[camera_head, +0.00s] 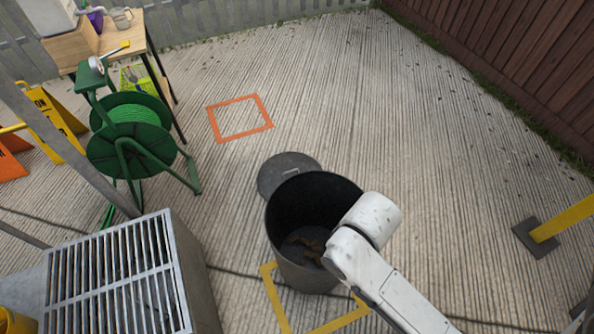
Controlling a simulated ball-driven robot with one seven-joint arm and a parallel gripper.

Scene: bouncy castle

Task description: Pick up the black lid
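An orange square (264,129) is marked on the ground beyond the lid. A green hose reel (130,138) stands left, with a wooden table (125,38) behind it. A metal-grated box (200,290) is at lower left. A yellow post (562,220) stands right. The ground at upper right is clear.

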